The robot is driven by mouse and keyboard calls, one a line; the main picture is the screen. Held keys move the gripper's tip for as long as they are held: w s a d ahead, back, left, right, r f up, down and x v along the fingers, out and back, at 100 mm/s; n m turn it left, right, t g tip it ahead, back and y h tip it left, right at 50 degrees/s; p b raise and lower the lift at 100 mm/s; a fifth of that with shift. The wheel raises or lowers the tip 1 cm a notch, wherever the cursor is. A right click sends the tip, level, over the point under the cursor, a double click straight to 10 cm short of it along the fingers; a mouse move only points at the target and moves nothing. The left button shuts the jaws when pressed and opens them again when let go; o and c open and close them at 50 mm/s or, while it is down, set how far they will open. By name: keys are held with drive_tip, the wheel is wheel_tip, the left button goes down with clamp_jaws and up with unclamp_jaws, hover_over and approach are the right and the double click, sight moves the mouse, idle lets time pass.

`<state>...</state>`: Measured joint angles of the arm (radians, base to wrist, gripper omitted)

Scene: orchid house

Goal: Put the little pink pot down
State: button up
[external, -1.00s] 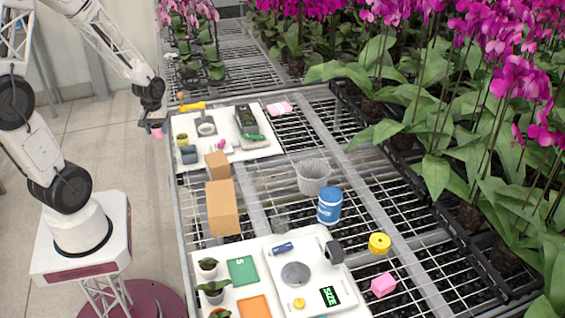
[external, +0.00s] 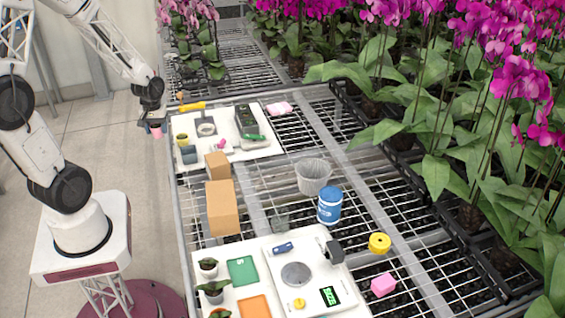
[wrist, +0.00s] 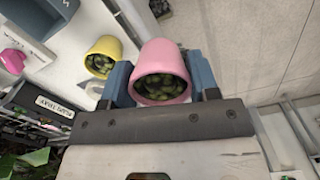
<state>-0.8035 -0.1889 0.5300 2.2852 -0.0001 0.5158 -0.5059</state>
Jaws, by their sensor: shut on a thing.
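The little pink pot (wrist: 161,72) has dark green contents. In the wrist view it sits between the two blue-grey fingers of my gripper (wrist: 162,85), which is shut on it. In the external view the pink pot (external: 156,130) hangs below my gripper (external: 152,122), just off the left edge of the far white board (external: 262,150). A yellow pot (wrist: 103,57) with similar green contents stands beside it in the wrist view; it also shows on the far board (external: 182,139).
The far board also holds grey blocks, a yellow-handled tool (external: 192,106), a dark device (external: 247,120) and a small pink item. Cardboard boxes (external: 221,205) stand nearer, with a clear cup (external: 313,176) and blue tub (external: 329,205) to their right. Orchids fill the right side.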

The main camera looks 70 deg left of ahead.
drive_tip(key=w+a+r, duration=0.1)
drive_tip(key=w+a, duration=0.2)
drive_tip(key=w, duration=1)
drive_tip(key=w+a+r, duration=0.2)
drive_tip(key=w+a, duration=0.2)
drive_tip(key=w, duration=0.9)
drive_tip(key=w+d, duration=0.2)
drive_tip(key=w, duration=1.1)
drive_tip(key=w+d, duration=0.3)
drive_tip(key=w, duration=1.1)
drive_tip(key=shift+w+d, duration=0.15)
drive_tip(key=shift+w, duration=0.15)
drive_tip(key=shift+r, duration=0.1)
drive_tip(key=shift+f, duration=3.1)
drive_tip(key=shift+f, duration=1.9)
